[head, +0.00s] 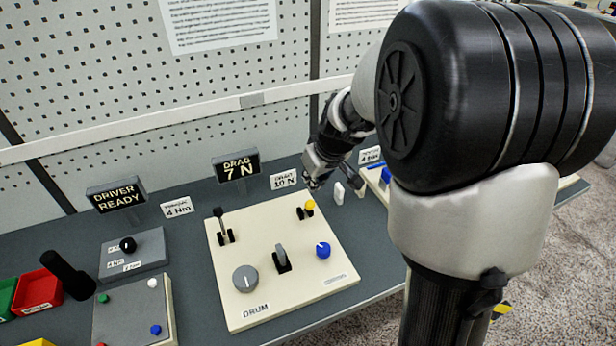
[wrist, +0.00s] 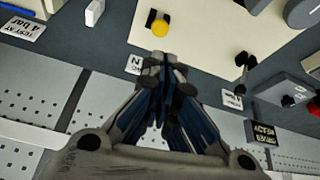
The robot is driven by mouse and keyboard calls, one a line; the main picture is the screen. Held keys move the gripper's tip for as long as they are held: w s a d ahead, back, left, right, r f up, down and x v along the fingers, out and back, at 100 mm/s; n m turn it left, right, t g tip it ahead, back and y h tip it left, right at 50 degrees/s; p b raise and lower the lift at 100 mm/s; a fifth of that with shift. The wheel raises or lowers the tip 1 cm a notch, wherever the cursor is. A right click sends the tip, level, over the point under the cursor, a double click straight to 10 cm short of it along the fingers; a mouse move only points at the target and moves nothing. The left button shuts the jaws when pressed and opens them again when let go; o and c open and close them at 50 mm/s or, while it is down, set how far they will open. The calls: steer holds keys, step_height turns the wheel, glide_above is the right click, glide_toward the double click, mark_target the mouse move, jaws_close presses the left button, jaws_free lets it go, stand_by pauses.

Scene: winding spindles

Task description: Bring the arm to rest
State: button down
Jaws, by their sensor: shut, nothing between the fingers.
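My gripper (head: 312,180) is in the air at the back edge of the cream drum panel, near the yellow-knobbed lever (head: 309,206). In the wrist view my gripper (wrist: 167,58) has its fingers together, with nothing between them. The yellow knob (wrist: 160,28) shows just beyond the fingertips there, and a gap seems to separate them, though the depth is hard to judge. My arm fills the right of the head view and hides part of the bench behind it.
The cream panel (head: 234,313) also carries a black lever (head: 219,222), a grey dial (head: 245,279), a grey switch (head: 281,257) and a blue knob (head: 323,250). Signs (head: 237,166) stand behind it. A perforated wall (head: 100,60) closes the back. Red bin (head: 38,291) stands at left.

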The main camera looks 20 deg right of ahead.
steer(key=shift+s+r, duration=0.1)
stand_by(0.4)
steer(key=s+a+r, duration=0.7)
steer(key=s+r, duration=0.1)
steer(key=s, duration=0.2)
steer(key=s+a+r+m, duration=0.1)
steer(key=s+a, duration=0.2)
steer(key=s, duration=1.4)
steer(key=shift+s+r+m+h, duration=0.15)
steer(key=shift+s+m+h, duration=0.15)
steer(key=shift+m, duration=0.1)
steer(key=shift+w+a, duration=0.1)
